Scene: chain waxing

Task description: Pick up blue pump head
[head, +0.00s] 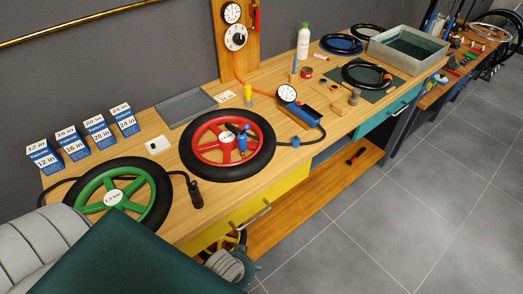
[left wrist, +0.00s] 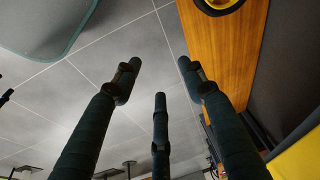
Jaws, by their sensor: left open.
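A small blue piece (head: 295,141) sits at the end of a dark hose on the workbench, beside the red-rimmed wheel (head: 190,148); it looks like the blue pump head. The hose runs to a blue-and-black box near the gauge. Another blue upright piece (head: 242,142) stands over the red wheel; I cannot tell which of the two is the pump head. My left gripper (left wrist: 158,76) shows its dark fingers spread and empty over floor in the left wrist view. Its fingers are not clearly seen in the head view. My right gripper is not in view.
The green-rimmed wheel (head: 90,190) lies at the bench's near left, with a black pump piece (head: 195,194) beside it. A round gauge (head: 287,93), wooden blocks and a grey tub (head: 408,50) lie farther along. A yellow drawer front (head: 275,205) is below. Tiled floor (head: 400,220) is free at right.

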